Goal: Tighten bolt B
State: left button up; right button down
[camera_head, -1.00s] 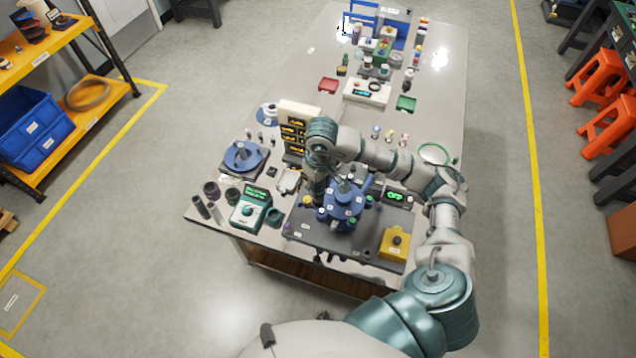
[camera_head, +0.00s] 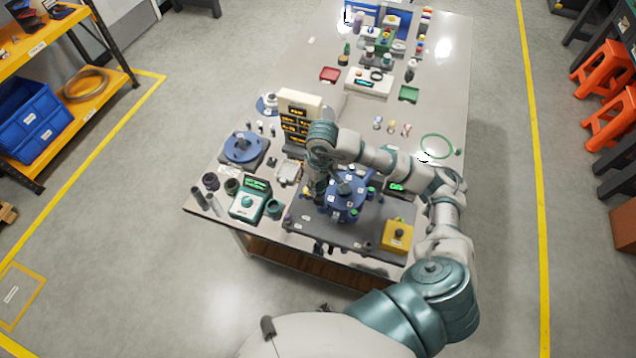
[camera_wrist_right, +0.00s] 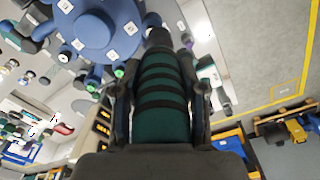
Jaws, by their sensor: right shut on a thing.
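The blue round flange fixture (camera_head: 349,190) stands on a dark plate near the table's front, with small white labels too small to read. It also shows at the top of the right wrist view (camera_wrist_right: 92,30), with several bolts around its rim, some with green marks (camera_wrist_right: 119,72). I cannot tell which is bolt B. My right gripper (camera_head: 318,192) is at the flange's left side in the head view. In the right wrist view it is shut on a dark green, black-banded tool handle (camera_wrist_right: 162,105). The tool's far end is dark and close beside the flange rim; contact is unclear. My left gripper is not in view.
A teal meter (camera_head: 249,201) and dark cups stand left of the plate. A yellow box (camera_head: 397,236) sits at its right front. A beige display unit (camera_head: 298,112) stands behind the gripper. A small lit display (camera_head: 397,187) is right of the flange.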

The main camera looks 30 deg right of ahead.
jog(key=shift+d+f, duration=0.1)
jog(key=shift+d, duration=0.55)
jog(key=shift+d+b, duration=0.1)
jog(key=shift+b, duration=0.45)
jog(key=shift+s, duration=0.1)
jog(key=shift+d, duration=0.25)
jog(key=shift+a+b, duration=0.3)
jog(key=shift+a, duration=0.4)
jog(key=shift+d, duration=0.45)
jog(key=shift+d+f, duration=0.1)
jog(key=shift+d, duration=0.1)
jog(key=shift+a, duration=0.45)
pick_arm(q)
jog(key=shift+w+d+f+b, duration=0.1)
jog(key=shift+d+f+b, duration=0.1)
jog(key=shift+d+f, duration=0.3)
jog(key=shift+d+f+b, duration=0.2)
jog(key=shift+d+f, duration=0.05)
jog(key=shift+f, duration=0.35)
pick_arm(e)
jog(key=shift+a, duration=0.25)
